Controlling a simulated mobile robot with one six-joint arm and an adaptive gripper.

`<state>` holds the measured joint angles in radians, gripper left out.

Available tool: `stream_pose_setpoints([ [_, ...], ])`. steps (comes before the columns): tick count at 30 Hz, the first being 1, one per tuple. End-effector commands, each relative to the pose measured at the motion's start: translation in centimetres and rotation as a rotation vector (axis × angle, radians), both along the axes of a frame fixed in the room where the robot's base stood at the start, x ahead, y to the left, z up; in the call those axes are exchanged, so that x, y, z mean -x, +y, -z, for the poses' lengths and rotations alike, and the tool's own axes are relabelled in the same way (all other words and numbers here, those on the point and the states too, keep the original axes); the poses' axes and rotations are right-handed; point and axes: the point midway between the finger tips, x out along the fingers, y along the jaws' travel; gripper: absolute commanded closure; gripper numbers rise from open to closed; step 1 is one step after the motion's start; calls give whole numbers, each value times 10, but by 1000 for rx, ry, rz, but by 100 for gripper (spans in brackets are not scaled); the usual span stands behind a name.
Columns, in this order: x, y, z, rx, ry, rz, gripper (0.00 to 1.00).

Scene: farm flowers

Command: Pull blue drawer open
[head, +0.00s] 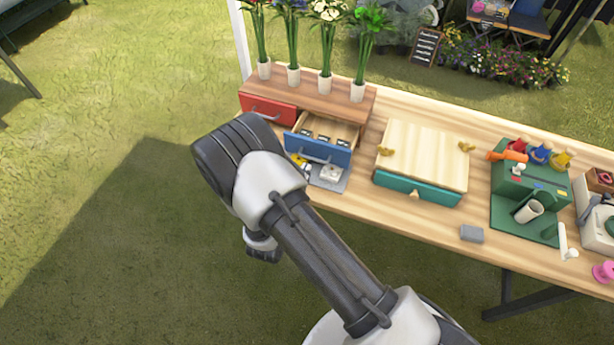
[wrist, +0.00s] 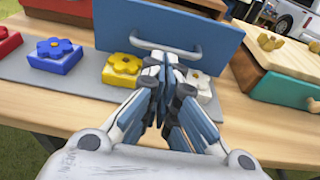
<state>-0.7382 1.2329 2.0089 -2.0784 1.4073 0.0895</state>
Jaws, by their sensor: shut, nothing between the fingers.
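The blue drawer (head: 318,149) is pulled out of the wooden cabinet (head: 330,92), and small dark items show inside it. In the wrist view its blue front (wrist: 205,38) fills the top middle, with a grey bar handle (wrist: 165,46). My gripper (wrist: 170,65) is shut and empty, with its fingertips just below the handle; I cannot tell whether they touch it. In the head view my arm hides the gripper. The red drawer (head: 268,108) is at the left of the cabinet and looks closed.
Blue (wrist: 57,52), yellow (wrist: 124,66) and white (wrist: 195,84) flower blocks sit on a grey strip below the drawer. Vases of flowers (head: 325,82) stand on the cabinet. A wooden box with a teal drawer (head: 415,188) and a green machine (head: 520,190) stand to the right.

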Motion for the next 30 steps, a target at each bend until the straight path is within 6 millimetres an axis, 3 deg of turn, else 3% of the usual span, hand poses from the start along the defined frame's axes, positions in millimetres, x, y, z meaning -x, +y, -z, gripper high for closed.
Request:
stream_pose_setpoints([
  [12, 77, 32, -21, 1, 1, -2, 100],
  [22, 94, 37, -24, -2, -2, 7, 100],
  [26, 86, 24, -44, -35, -21, 82, 100],
  [30, 75, -20, -98, -140, -66, 315, 100],
])
